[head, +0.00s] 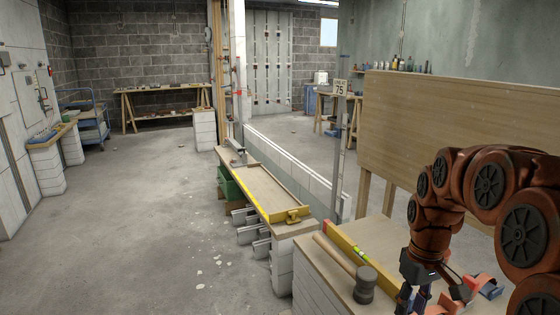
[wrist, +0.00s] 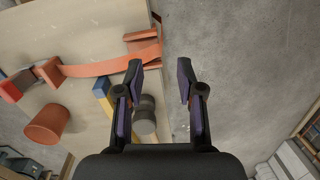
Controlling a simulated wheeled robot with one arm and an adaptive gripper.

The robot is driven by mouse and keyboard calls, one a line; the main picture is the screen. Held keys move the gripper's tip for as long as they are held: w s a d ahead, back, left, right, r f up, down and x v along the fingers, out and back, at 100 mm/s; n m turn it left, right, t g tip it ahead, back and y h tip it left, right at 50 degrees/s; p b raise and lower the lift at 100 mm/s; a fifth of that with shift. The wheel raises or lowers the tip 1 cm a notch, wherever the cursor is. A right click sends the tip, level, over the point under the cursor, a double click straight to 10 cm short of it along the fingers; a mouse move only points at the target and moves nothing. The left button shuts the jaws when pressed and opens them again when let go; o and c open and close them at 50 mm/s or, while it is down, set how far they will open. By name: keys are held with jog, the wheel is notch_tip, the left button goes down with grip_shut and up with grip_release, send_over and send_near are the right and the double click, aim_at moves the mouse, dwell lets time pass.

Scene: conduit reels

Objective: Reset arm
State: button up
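My arm, orange-red with dark round joint covers, reaches in from the right in the head view, over a wooden bench top (head: 315,265). My gripper (wrist: 160,75) points down in the wrist view. Its two fingers are spread apart with nothing between them, and grey floor shows in the gap. In the head view my gripper is at the lower edge, and its fingertips are partly cut off.
A mallet (head: 362,284) and a yellow level (head: 347,242) lie on the bench. An orange strap (wrist: 110,65) and an orange cup (wrist: 46,123) show in the wrist view. A wooden board (head: 455,115) stands behind my arm. The floor (head: 140,220) at left is open.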

jog(key=s+a+f+m+g, duration=0.15)
jog(key=s+a, duration=0.35)
jog(key=s, duration=0.7)
jog(key=s+a+f+m, duration=0.2)
jog(key=s+a, duration=0.2)
jog(key=s, duration=0.9)
jog(key=s+p+v, duration=0.2)
jog(key=p+v, duration=0.8)
jog(key=s+a+r+p+v, duration=0.1)
jog(key=s+p+v, duration=0.1)
jog(key=p+v, duration=0.8)
jog(key=shift+s+r+t+h, duration=0.2)
jog(key=shift+s+t+h, duration=0.1)
jog(key=shift+t, duration=0.05)
